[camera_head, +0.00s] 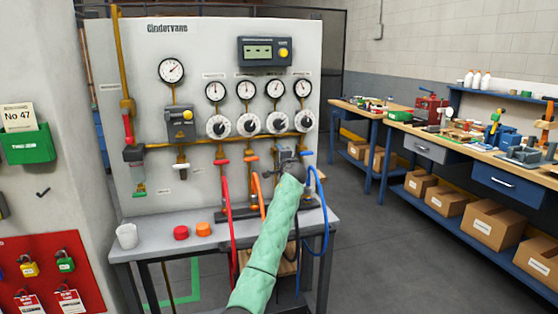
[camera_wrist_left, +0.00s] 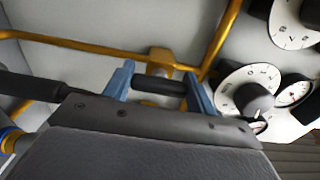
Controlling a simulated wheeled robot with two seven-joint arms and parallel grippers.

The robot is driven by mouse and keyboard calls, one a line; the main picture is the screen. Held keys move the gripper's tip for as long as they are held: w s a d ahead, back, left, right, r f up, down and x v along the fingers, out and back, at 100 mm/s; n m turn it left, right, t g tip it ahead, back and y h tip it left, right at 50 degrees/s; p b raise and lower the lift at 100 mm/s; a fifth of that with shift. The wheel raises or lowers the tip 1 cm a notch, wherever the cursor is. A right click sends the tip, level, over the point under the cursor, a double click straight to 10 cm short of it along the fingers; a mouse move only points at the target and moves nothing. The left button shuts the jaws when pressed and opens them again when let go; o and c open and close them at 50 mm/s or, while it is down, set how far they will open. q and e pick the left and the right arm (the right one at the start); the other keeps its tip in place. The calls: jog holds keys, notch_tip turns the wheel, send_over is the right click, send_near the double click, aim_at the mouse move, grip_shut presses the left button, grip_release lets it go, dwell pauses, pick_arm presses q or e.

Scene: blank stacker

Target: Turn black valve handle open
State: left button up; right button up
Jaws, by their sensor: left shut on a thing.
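The black valve handle (camera_wrist_left: 158,87) shows in the left wrist view as a short dark bar between the two blue fingers of my left gripper (camera_wrist_left: 160,84), below a brass fitting. The gripper is shut on it. In the head view my left gripper (camera_head: 281,164) is at the row of valves low on the panel, at the end of my green-sleeved arm. The gripper and sleeve hide the black handle there, so its angle is hard to tell. My right gripper is in neither view.
A red handle (camera_head: 222,161) and an orange handle (camera_head: 250,158) are left of my gripper; a blue handle (camera_head: 307,153) is close on its right. Coloured hoses hang below. Dials (camera_head: 249,124) sit above. A cup (camera_head: 127,236) stands on the grey bench.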

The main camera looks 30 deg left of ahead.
pick_arm(q)
jog(key=shift+f, duration=0.2)
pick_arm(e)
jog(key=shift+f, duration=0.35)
pick_arm(q)
jog(key=o, duration=1)
jog(key=shift+r, duration=0.1)
jog(key=shift+s+d, duration=0.25)
jog(key=shift+b+v, duration=0.45)
jog(key=shift+v, duration=3.1)
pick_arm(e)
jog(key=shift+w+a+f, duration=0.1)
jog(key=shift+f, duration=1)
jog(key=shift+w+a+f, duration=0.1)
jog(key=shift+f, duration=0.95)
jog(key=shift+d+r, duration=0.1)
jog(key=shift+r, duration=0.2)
